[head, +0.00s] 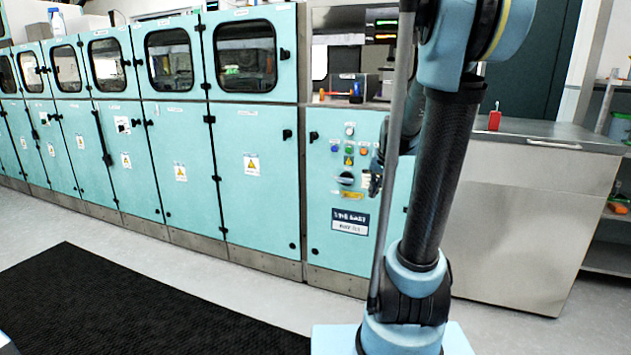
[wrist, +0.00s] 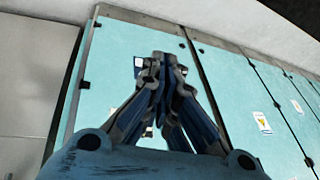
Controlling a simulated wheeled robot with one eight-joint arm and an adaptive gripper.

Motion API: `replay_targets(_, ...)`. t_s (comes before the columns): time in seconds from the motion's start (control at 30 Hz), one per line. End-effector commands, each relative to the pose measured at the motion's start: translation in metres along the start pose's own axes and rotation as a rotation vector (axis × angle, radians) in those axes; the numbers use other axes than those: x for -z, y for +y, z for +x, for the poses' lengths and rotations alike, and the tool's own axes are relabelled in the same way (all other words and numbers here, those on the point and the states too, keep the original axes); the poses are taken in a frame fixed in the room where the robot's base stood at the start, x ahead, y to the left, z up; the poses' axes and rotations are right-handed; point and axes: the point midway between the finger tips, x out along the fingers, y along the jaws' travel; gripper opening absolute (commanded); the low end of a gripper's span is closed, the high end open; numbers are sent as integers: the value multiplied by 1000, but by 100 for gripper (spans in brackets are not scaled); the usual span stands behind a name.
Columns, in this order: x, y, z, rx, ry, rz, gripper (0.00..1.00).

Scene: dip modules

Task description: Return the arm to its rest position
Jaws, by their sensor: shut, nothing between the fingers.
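My gripper (wrist: 165,62) fills the middle of the wrist view, its fingers drawn together with nothing between them. Behind it in that view is a teal cabinet door (wrist: 120,48), seen at a tilt. In the head view my gripper (head: 375,182) is partly hidden behind my own arm, in front of the control panel cabinet (head: 335,205). My arm (head: 440,170) stands upright in the right half of the head view, its upper part bent over at the top edge.
A row of teal cabinets (head: 165,120) with dark windows runs along the back. A steel counter (head: 520,215) with a red object (head: 494,121) on it stands at right. A black mat (head: 120,310) lies on the floor at front left. Open floor lies between mat and cabinets.

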Motion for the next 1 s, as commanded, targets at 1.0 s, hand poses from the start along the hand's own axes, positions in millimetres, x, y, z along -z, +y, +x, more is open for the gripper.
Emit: replay_targets(1.0,-266,54,-40,-132,-164,-264,0)
